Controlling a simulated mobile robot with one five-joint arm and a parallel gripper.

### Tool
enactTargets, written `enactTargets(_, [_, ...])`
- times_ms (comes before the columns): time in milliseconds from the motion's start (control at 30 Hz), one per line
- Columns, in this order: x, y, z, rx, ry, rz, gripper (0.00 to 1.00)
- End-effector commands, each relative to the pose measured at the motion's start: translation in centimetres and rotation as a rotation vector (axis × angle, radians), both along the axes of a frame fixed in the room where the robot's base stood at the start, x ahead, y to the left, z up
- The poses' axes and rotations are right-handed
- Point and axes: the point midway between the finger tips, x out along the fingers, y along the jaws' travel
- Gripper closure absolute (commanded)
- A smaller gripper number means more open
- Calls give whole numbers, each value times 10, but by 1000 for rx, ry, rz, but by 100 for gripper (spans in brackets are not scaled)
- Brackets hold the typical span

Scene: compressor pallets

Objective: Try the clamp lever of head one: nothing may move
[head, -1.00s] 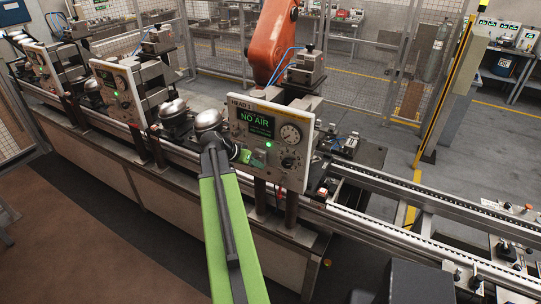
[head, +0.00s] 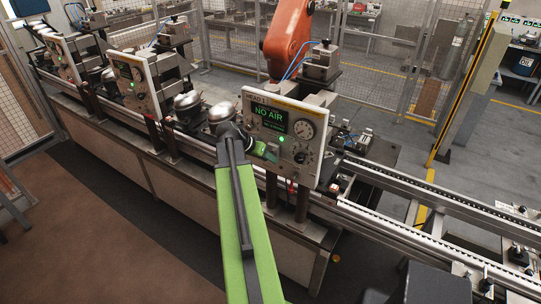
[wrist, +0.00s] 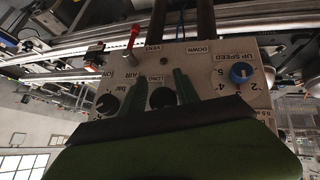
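The head one panel (head: 310,150) is a pale upright plate. Its screen (head: 268,113) reads NO AIR, beside a round gauge (head: 304,129) and a lit green lamp (head: 281,139). My gripper (head: 268,153) is at the panel's lower left in the head view. In the wrist view the panel (wrist: 215,85) appears upside down. My gripper (wrist: 162,84) has its two fingers apart, with a black knob (wrist: 162,98) showing between them; I cannot tell whether they touch it. A red-handled lever (wrist: 132,36) sits by the VENT label. I cannot tell which part is the clamp lever.
A blue knob (wrist: 240,73) for up speed and another black knob (wrist: 107,104) flank my fingers. A steel dome (head: 221,112) stands left of the panel. An orange robot arm (head: 288,45) is behind it. The conveyor rail (head: 400,206) runs right; the brown floor is clear.

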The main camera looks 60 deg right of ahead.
Motion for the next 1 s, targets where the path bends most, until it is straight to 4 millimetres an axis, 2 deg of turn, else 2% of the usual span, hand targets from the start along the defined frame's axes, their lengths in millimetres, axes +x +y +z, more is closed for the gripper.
enactTargets(133, [1, 0, 1, -1, -1, 2, 63])
enactTargets(233, [4, 5, 10, 0, -1, 4, 63])
enactTargets(500, [22, 40, 65, 0, -1, 4, 63])
enactTargets(633, [30, 56, 83, 0, 0, 3, 63])
enactTargets(800, [36, 66, 93, -1, -1, 1, 63])
enactTargets(1000, [37, 67, 92, -1, 0, 0, 63])
